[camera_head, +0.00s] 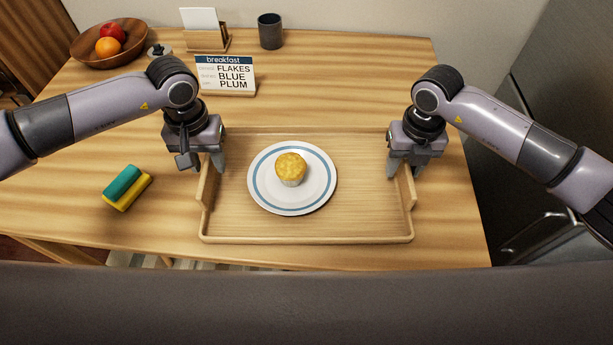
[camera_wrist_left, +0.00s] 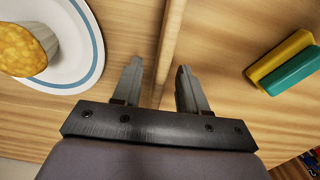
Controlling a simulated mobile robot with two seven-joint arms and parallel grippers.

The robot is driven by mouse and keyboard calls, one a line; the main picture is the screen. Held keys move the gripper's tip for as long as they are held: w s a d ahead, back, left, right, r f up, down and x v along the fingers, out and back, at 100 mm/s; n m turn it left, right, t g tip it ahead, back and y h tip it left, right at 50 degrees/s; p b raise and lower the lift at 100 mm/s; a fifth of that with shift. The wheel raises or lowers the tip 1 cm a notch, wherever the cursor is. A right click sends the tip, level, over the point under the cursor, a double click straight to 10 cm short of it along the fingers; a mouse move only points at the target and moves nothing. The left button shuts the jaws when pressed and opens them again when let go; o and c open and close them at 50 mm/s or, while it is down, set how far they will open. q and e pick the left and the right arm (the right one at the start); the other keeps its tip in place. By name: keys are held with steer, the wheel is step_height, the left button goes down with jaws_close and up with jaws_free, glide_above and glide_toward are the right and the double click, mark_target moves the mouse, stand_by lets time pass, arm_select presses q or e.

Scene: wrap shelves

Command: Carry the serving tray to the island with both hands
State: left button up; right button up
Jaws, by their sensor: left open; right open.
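The wooden serving tray (camera_head: 306,239) lies on the wooden table in the head view. A white plate with a blue ring (camera_head: 262,194) sits on it, with a muffin (camera_head: 291,168) on the plate. My left gripper (camera_head: 207,168) is open at the tray's left side wall. In the left wrist view the wall (camera_wrist_left: 168,50) runs between the two open fingers (camera_wrist_left: 158,85); I cannot tell whether they touch it. My right gripper (camera_head: 405,170) is open at the tray's right side wall, its fingers pointing down around it. Neither gripper is shut on the tray.
A green and yellow sponge (camera_head: 127,187) lies left of the tray. Behind stand a breakfast sign (camera_head: 225,76), a card holder (camera_head: 207,40), a dark cup (camera_head: 271,31) and a fruit bowl (camera_head: 109,45). The table's front edge is close to the tray.

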arm_select(q)
steer(key=shift+f, duration=0.25)
arm_select(e)
steer(key=shift+f, duration=0.25)
arm_select(q)
jaws_close()
arm_select(e)
jaws_close()
arm_select(q)
steer(key=shift+r, duration=0.25)
arm_select(e)
steer(key=shift+r, duration=0.25)
